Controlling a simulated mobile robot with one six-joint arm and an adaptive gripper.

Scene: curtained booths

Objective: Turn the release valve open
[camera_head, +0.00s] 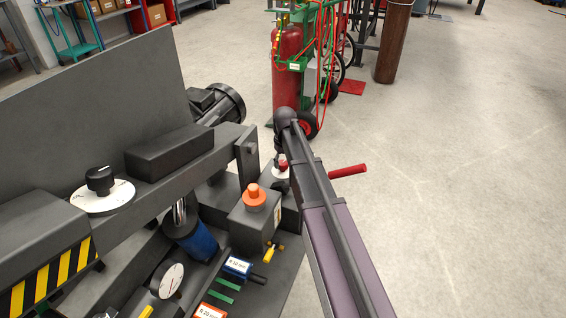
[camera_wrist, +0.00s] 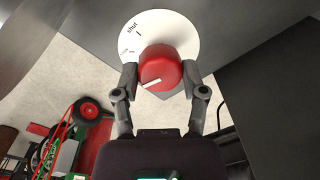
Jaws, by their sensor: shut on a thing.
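The release valve is a round red knob (camera_wrist: 160,68) with a white pointer line on its face, in front of a white dial (camera_wrist: 183,25). The dial reads "shut" at its upper left, with a smaller, blurred mark below. The pointer line slants at the lower left of the knob's face. My gripper (camera_wrist: 160,72) is shut on the knob, one finger on each side. In the head view a little of the red knob (camera_head: 283,163) and dial (camera_head: 279,173) shows beside my arm, which hides most of the grip.
A red bar (camera_head: 347,171) sticks out right of my arm. An orange button (camera_head: 254,196) on a grey box, a blue cylinder (camera_head: 191,238) and a gauge (camera_head: 167,280) stand left. A red gas bottle (camera_head: 287,70) on a cart stands behind. The floor at right is clear.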

